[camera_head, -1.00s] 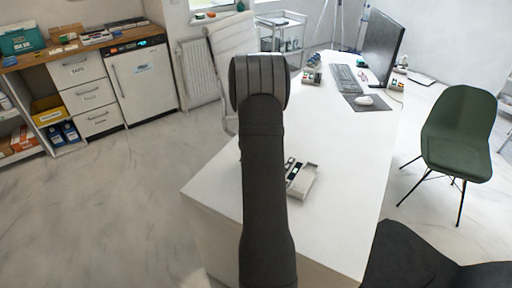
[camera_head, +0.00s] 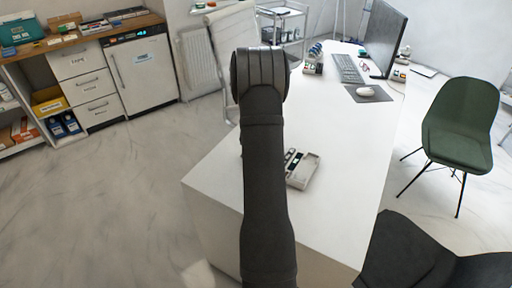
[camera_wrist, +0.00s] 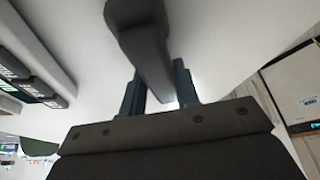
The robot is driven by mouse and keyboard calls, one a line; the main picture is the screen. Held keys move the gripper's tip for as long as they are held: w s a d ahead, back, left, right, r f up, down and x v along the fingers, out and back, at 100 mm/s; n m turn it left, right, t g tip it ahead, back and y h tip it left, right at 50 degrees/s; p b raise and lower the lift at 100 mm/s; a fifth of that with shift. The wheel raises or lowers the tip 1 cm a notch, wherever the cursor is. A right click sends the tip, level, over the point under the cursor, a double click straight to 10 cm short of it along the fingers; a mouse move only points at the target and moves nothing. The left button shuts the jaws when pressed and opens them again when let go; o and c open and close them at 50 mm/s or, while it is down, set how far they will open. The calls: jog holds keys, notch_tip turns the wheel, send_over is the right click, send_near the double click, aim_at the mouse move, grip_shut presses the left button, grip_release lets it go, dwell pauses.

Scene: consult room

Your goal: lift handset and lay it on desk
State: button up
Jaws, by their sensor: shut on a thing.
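The handset (camera_wrist: 140,35) is a dark grey bar in the wrist view, running between the two fingers of my gripper (camera_wrist: 158,88). My gripper is shut on it. The pale grey phone base (camera_head: 302,170) sits on the white desk, just right of my arm in the head view. Its edge and keys also show at the left of the wrist view (camera_wrist: 40,65), apart from the handset. In the head view my arm hides the gripper and the handset. I cannot tell how high the handset is above the desk.
The white desk (camera_head: 335,150) has bare room right of the base and toward its front edge. A keyboard (camera_head: 348,68), mouse (camera_head: 365,91) and monitor (camera_head: 385,38) stand at its far end. A green chair (camera_head: 460,125) stands to the right.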

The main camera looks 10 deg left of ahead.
jog(key=shift+f, duration=0.45)
jog(key=o, duration=1.1)
jog(key=v, duration=1.7)
jog(key=shift+s+r, duration=0.15)
jog(key=x, duration=1.7)
